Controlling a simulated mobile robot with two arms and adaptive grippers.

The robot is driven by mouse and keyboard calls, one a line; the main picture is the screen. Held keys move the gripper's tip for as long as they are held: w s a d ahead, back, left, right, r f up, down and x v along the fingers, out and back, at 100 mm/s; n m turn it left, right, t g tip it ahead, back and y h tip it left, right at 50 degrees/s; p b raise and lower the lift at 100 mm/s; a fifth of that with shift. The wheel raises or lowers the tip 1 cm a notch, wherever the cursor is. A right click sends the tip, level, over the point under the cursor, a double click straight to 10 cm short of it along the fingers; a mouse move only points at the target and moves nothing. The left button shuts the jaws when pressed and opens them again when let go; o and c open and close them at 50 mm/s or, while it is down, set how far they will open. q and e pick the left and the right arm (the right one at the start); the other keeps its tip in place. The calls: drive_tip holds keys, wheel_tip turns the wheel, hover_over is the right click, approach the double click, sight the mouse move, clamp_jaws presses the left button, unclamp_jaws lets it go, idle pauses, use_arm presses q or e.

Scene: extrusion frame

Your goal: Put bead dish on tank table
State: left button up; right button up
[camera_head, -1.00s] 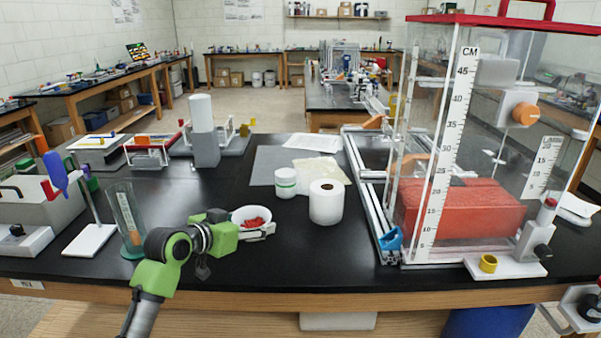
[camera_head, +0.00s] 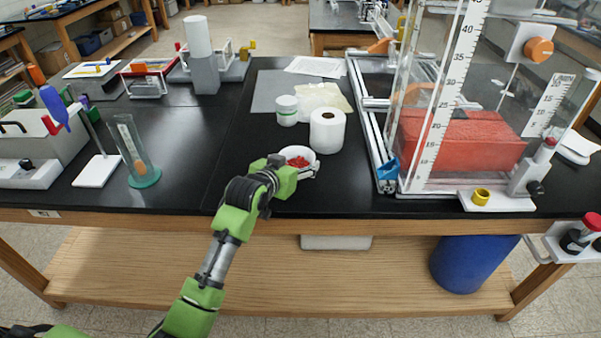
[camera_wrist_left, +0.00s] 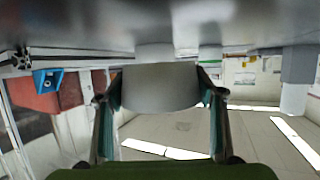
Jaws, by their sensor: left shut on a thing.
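The bead dish (camera_head: 297,152) is a small white bowl with red beads in it. It is at the front middle of the black-topped tank table (camera_head: 185,185), just in front of and left of the white paper roll. My left gripper (camera_head: 307,171) is shut on the dish's near right side. In the left wrist view the pale dish (camera_wrist_left: 160,88) sits between the two fingers, close to the dark table surface. I cannot tell whether the dish touches the top. The clear tank (camera_head: 440,120) with a red block stands to the right. My right gripper is not in view.
The paper roll (camera_head: 327,131) and a white jar (camera_head: 287,110) stand close behind the dish. A blue clip (camera_head: 388,170) and metal rails lie right of it. A glass cylinder (camera_head: 133,150) stands left. The top between cylinder and dish is clear.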

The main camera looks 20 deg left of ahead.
sight(301, 184)
use_arm(q)
drive_tip(key=f, duration=0.1)
drive_tip(key=d+f+p, duration=0.1)
drive_tip(key=f, duration=0.1)
drive_tip(key=shift+s+d+f, duration=0.1)
drive_tip(key=shift+d+f, duration=0.05)
drive_tip(key=shift+f, duration=0.6)
drive_tip(key=o, duration=1.1)
drive_tip(key=v, duration=1.2)
drive_tip(key=shift+b, duration=0.4)
